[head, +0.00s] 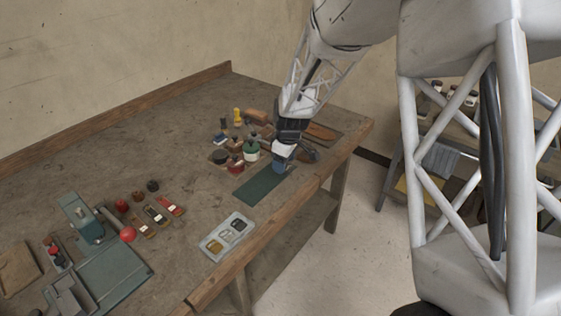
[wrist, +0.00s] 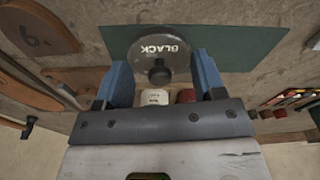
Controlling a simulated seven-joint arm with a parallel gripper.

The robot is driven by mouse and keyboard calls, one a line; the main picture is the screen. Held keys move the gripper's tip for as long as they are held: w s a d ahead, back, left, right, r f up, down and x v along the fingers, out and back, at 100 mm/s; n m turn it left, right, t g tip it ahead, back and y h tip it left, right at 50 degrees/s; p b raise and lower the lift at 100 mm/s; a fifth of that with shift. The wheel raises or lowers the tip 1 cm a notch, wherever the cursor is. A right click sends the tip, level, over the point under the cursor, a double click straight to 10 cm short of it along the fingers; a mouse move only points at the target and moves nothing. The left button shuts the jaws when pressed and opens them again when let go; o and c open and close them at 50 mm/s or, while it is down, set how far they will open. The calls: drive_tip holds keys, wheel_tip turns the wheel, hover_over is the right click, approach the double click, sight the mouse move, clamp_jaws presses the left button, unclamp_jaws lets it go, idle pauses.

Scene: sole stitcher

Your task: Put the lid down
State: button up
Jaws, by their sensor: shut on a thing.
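In the wrist view, a round grey lid (wrist: 150,60) marked "BLACK", with a dark knob in its middle, sits between the two blue fingers of my gripper (wrist: 163,66). The fingers are shut on its sides. Behind it lies a dark green mat (wrist: 245,45) on the bench. In the head view, my gripper (head: 283,168) is low over the far end of the green mat (head: 258,190). The lid cannot be made out there. Whether the lid touches the mat cannot be told.
A green-and-white jar (head: 251,150), a red jar (head: 235,164) and a dark round tin (head: 220,157) stand left of my gripper. A grey tray (head: 228,240) lies nearer the front edge. The near part of the mat is clear. Brown sole shapes (wrist: 40,28) lie left in the wrist view.

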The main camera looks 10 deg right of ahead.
drive_tip(key=shift+w+a+f, duration=0.1)
drive_tip(key=shift+w+a, duration=0.05)
drive_tip(key=shift+w, duration=1.05)
drive_tip(key=shift+w+a+f, duration=0.1)
drive_tip(key=shift+w, duration=1.1)
drive_tip(key=shift+f, duration=1.75)
drive_tip(key=shift+f, duration=0.1)
drive_tip(key=o, duration=0.6)
drive_tip(key=r, duration=0.4)
drive_tip(key=d+r, duration=0.1)
drive_tip(key=r, duration=0.3)
drive_tip(key=s+r, duration=0.1)
drive_tip(key=r, duration=0.3)
drive_tip(key=shift+d+r, duration=0.1)
drive_tip(key=shift+d, duration=0.05)
